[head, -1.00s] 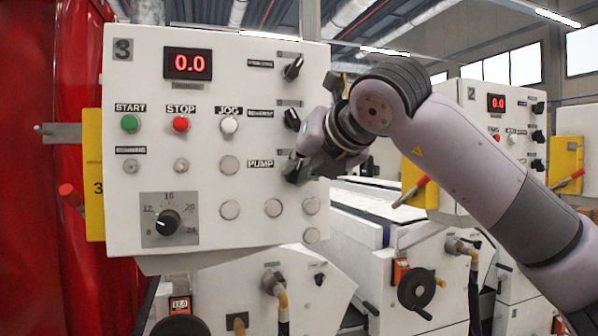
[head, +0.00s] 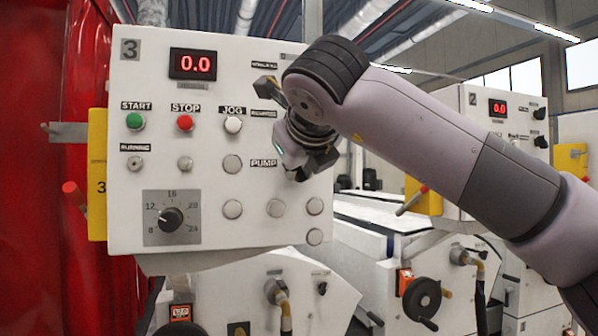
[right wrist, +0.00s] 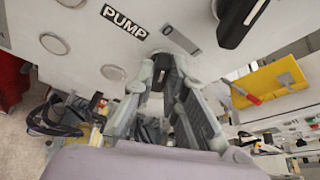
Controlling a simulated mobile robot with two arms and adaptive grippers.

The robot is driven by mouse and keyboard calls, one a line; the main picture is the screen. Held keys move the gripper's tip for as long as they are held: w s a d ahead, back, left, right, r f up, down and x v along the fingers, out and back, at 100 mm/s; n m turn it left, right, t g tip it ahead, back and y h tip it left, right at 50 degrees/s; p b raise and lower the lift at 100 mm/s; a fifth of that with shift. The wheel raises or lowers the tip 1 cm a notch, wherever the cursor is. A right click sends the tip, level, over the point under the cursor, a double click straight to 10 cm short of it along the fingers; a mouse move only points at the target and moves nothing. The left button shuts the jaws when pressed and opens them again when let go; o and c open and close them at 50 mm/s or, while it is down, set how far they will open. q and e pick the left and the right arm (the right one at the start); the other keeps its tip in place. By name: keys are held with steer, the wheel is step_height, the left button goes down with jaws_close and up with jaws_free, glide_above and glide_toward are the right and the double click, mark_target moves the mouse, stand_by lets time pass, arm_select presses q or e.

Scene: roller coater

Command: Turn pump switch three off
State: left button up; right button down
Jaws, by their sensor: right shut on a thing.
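The white control panel (head: 215,225) marked 3 stands at the left of the head view. A PUMP label (head: 263,163) sits on its right part and also shows in the wrist view (right wrist: 124,21). My right gripper (head: 299,172) is at the panel face beside this label. In the right wrist view, the fingers of my right gripper (right wrist: 163,64) are closed around the black pump switch knob (right wrist: 161,74). In the head view the gripper and arm hide this knob and the switches above it. My left gripper is not in view.
Another black knob (right wrist: 243,20) is close to the right of the gripper in the wrist view. START (head: 135,121), STOP (head: 184,123) and JOG (head: 233,125) buttons are left on the panel. Panel 2 (head: 500,125) stands behind my right arm.

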steer(key=shift+n+h, duration=0.3)
stand_by(0.4)
steer(key=c, duration=1.6)
jaws_free()
steer(key=v, duration=1.2)
steer(key=shift+f, duration=0.15)
